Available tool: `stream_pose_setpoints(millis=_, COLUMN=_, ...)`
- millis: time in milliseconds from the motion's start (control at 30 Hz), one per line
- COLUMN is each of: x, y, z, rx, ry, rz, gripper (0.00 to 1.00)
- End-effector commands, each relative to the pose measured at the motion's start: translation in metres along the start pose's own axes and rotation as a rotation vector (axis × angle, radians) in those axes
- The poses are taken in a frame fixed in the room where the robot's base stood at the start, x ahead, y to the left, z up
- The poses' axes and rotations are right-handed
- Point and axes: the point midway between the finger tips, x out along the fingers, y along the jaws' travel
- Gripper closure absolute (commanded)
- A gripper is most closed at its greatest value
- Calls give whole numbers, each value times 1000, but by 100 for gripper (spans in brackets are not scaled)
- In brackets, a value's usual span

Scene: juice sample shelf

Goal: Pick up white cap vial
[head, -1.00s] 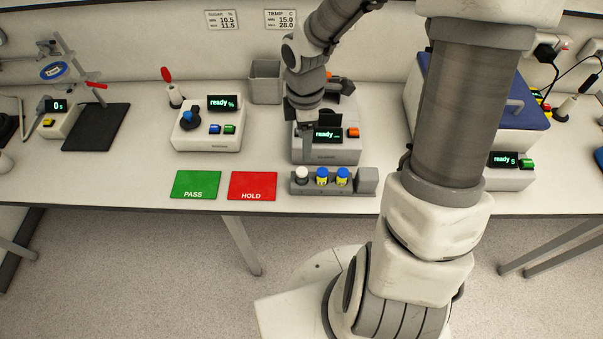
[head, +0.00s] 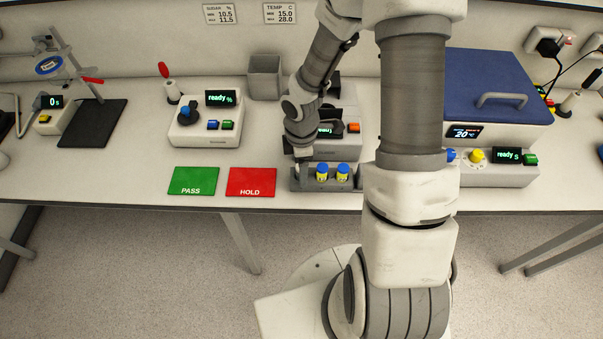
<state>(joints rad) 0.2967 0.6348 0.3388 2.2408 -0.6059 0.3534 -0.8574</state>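A grey rack (head: 331,186) stands at the front edge of the bench. Two vials with blue caps and yellow bodies stand in it, the left one (head: 322,172) and the right one (head: 343,171). My gripper (head: 302,172) points down over the left end of the rack, just left of the blue-capped vials. The white cap vial is not visible now; my gripper covers the left slot where it stood earlier. I cannot tell whether the fingers are around it, or open or shut.
Left of the rack lie a red HOLD card (head: 251,182) and a green PASS card (head: 193,181). Behind the rack is a grey device (head: 330,152) close to my wrist. A grey bin (head: 265,78) stands at the back. A blue-lidded unit (head: 486,85) is at the right.

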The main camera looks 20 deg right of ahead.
Motion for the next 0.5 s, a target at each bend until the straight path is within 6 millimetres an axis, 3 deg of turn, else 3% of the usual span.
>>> stream_pose_setpoints(millis=167, x=0, y=0, z=0, rx=1, ry=0, rz=1, gripper=28)
stream_pose_setpoints(millis=500, x=-1, y=0, z=0, rx=1, ry=0, rz=1, gripper=89)
